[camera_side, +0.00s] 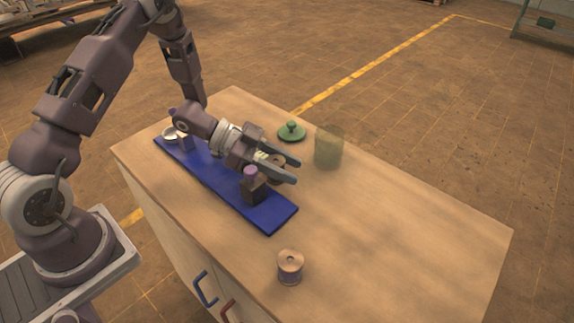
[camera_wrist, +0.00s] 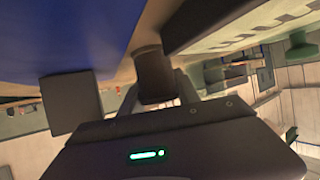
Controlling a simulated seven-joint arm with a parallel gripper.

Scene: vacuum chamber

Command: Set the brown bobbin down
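The brown bobbin (camera_wrist: 154,76) sits between the two fingers of my gripper (camera_wrist: 158,98) in the wrist view, and the fingers appear closed against its sides. In the side view my gripper (camera_side: 287,171) is low over the table beside the blue mat, its fingers pointing right, and the brown bobbin (camera_side: 277,164) is partly hidden between them. I cannot tell whether the bobbin touches the surface below. A second, tan-ended bobbin (camera_side: 290,267) stands upright at the table's front.
The blue mat (camera_side: 226,189) bears a dark block (camera_side: 253,191) with a purple top, close to my gripper. A white dish (camera_side: 170,133) is at its far end. A green lid (camera_side: 291,131) and a translucent green jar (camera_side: 328,148) stand behind. The wooden table's (camera_side: 410,240) right side is clear.

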